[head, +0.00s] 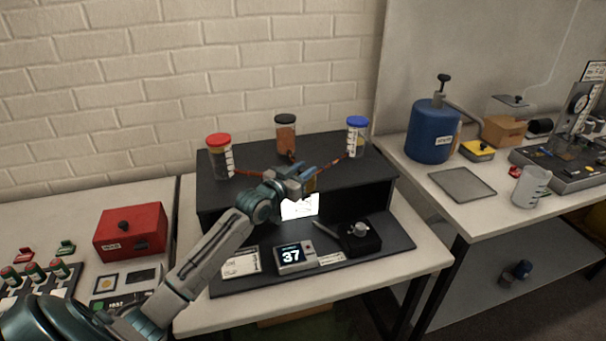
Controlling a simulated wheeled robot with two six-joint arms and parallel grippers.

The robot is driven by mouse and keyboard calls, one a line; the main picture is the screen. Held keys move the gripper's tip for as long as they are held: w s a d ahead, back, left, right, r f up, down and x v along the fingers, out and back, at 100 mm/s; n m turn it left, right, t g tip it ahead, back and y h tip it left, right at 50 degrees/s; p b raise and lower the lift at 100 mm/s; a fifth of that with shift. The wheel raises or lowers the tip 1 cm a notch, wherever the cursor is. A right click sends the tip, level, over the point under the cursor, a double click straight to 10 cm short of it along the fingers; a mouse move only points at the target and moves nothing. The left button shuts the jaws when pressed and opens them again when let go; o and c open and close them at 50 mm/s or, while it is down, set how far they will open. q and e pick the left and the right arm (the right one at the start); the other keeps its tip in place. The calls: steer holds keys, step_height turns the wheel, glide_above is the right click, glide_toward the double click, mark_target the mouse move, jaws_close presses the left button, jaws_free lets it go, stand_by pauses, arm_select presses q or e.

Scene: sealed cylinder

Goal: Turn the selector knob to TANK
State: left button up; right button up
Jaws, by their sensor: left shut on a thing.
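My left gripper (306,173) reaches in from the left and is over the front of the black raised shelf (245,190), where thin brown tubes meet. It is shut on a small brass-coloured piece (311,184), mostly hidden by the fingers. I cannot tell whether that piece is the selector knob, and no TANK mark is readable. A black box with a grey round knob (360,229) stands on the mat below right, apart from the gripper. A blue tank (432,132) with a black top handle stands on the right bench. My right gripper is not in view.
Jars with red (218,140), black (285,119) and blue (357,122) lids stand on the shelf. A display reading 37 (294,257) lies in front. A red box (131,231) is at left. A gauge panel (575,115) and a beaker (529,187) are at right.

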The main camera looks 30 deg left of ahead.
arm_select(q)
steer(key=shift+r+h, duration=0.1)
steer(key=shift+h, duration=0.2)
stand_by(0.4)
steer(key=o, duration=1)
steer(key=shift+c, duration=0.2)
steer(key=s+a+p, duration=0.1)
steer(key=s+p, duration=0.3)
steer(key=s, duration=0.6)
steer(key=shift+s+a, duration=0.15)
steer(key=shift+s, duration=0.15)
